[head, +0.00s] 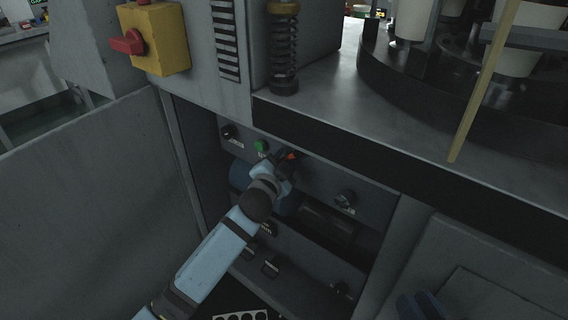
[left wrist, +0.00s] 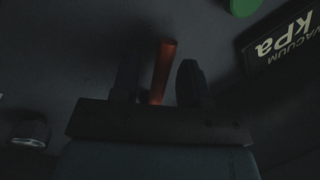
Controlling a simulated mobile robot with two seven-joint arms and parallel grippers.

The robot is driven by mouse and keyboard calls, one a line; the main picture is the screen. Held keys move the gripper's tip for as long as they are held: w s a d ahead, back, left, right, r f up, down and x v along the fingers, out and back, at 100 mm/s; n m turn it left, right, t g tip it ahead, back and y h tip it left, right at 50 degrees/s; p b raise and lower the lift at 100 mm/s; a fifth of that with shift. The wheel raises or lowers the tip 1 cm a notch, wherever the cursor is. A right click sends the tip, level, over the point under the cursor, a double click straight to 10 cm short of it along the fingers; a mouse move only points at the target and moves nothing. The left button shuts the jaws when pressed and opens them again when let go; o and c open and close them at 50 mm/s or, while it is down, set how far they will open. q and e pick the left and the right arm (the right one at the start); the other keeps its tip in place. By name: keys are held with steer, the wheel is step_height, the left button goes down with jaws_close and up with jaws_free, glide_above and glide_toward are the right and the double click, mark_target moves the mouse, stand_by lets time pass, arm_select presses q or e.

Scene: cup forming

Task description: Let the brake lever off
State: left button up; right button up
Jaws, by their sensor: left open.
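An orange-red lever (left wrist: 163,72) sticks out from the dark panel in the left wrist view. It lies between the two fingers of my left gripper (left wrist: 158,80), with a gap visible on each side. My left gripper is open around it. In the head view, my left gripper (head: 284,163) is at the upper panel of the recess under the machine bench, and only a small orange bit of the lever (head: 291,156) shows beside it. The lever's base is hidden by the gripper. My right gripper is not in view.
A green button (head: 260,146) and a black knob (head: 228,132) sit left of the lever; another knob (head: 345,198) is to the right. A "VACUUM kPa" display (left wrist: 283,45) is close by. The bench edge (head: 400,160) overhangs above. A yellow box with a red switch (head: 155,40) is upper left.

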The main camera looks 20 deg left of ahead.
arm_select(q)
steer(key=shift+w, duration=0.25)
jaws_close()
